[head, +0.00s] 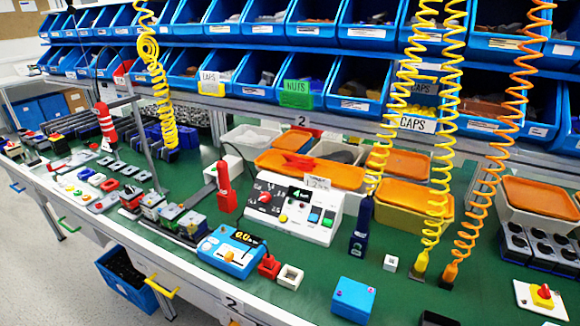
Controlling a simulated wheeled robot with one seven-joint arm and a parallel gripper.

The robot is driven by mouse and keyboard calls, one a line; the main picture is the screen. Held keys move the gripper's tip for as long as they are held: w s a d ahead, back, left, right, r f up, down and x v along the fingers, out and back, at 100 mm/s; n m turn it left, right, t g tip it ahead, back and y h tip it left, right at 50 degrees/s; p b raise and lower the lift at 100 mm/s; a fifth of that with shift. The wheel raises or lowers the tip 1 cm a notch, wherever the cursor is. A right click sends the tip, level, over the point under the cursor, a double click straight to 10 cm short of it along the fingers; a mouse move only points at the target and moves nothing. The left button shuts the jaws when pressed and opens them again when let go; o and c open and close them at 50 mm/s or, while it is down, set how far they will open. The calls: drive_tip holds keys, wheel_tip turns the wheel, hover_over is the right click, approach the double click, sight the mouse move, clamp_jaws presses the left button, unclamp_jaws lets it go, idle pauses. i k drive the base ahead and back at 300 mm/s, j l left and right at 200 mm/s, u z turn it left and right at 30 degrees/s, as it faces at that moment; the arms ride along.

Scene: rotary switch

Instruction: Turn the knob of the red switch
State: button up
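Several things here could be the red switch, and I cannot tell which one is meant. A small red box (269,267) stands near the front edge of the bench, between a blue box and a white cube; a knob on it is too small to make out. A white control box (318,231) behind it carries a red rotary knob (265,197) on its left face. At the far right, a red knob on a yellow base (542,293) sits on a white plate. My gripper is not in view.
A blue device with a display (230,250), a white cube (290,277) and a blue box (353,299) line the front of the green bench (310,262). Yellow and orange coiled cords (440,150) hang over it. Blue bins (375,25) fill the shelves behind.

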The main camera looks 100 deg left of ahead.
sight(129, 190)
drive_tip(key=u, duration=3.65)
drive_tip(key=i+j+z, duration=0.55)
drive_tip(key=i+j, duration=0.15)
drive_tip(key=j, duration=0.25)
drive_tip(key=i+j+z, duration=0.2)
drive_tip(key=j, duration=0.2)
drive_tip(key=i+j+z, duration=0.2)
drive_tip(key=j, duration=0.2)
drive_tip(key=i+j+z, duration=0.2)
drive_tip(key=j, duration=0.2)
drive_tip(key=k+j+z, duration=0.3)
drive_tip(key=j, duration=0.2)
drive_tip(key=k+j+z, duration=0.3)
drive_tip(key=k+j, duration=0.15)
